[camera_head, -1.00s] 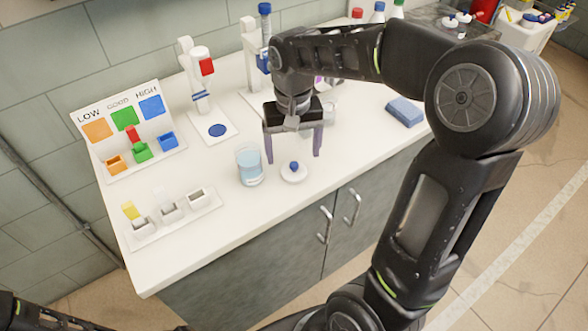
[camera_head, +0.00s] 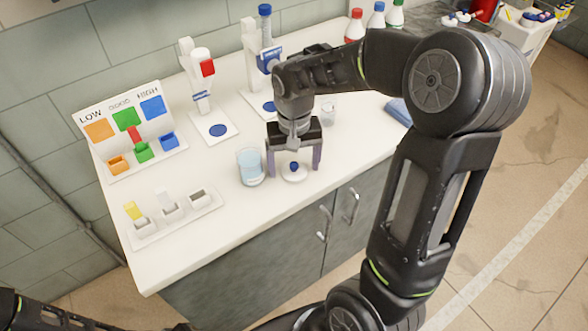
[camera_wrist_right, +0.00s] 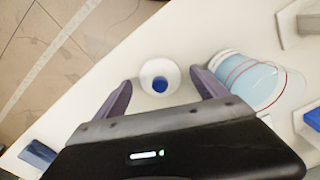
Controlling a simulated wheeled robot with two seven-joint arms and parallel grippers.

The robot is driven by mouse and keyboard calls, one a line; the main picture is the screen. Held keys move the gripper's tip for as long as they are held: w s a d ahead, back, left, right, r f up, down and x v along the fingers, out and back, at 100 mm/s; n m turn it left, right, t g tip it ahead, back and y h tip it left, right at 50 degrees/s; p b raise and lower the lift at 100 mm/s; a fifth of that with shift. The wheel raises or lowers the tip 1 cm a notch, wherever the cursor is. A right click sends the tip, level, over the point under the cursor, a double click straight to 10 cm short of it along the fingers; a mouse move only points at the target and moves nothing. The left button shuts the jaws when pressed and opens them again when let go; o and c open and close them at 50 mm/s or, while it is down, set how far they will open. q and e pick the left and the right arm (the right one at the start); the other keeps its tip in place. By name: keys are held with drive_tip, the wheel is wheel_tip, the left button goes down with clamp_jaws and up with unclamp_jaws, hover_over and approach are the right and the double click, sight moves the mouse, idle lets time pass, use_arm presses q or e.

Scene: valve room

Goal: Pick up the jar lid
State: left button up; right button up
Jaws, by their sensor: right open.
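The jar lid (camera_head: 294,172) is a small white disc with a blue knob, lying on the white counter near its front edge. It also shows in the right wrist view (camera_wrist_right: 160,79). My right gripper (camera_head: 294,172) is open and points down, with one finger on each side of the lid; in the wrist view its fingertips (camera_wrist_right: 162,90) lie left and right of the lid, apart from it. The jar (camera_head: 251,168), clear with light blue contents, stands just left of the gripper, close to its left finger. My left gripper is out of view; only a bit of dark arm shows at the lower left.
A white rack (camera_head: 175,215) with small bins stands front left. A LOW/GOOD/HIGH board (camera_head: 130,125) with coloured bins is behind it. Two white stands (camera_head: 215,125) are at the back. A blue sponge (camera_head: 397,110) and a small glass (camera_head: 329,112) lie to the right.

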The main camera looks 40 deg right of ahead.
sight(294, 163)
drive_tip(key=shift+c, duration=0.4)
drive_tip(key=c, duration=1.3)
drive_tip(key=shift+c, duration=0.2)
wheel_tip(294, 163, up, 10)
drive_tip(key=shift+b, duration=0.55)
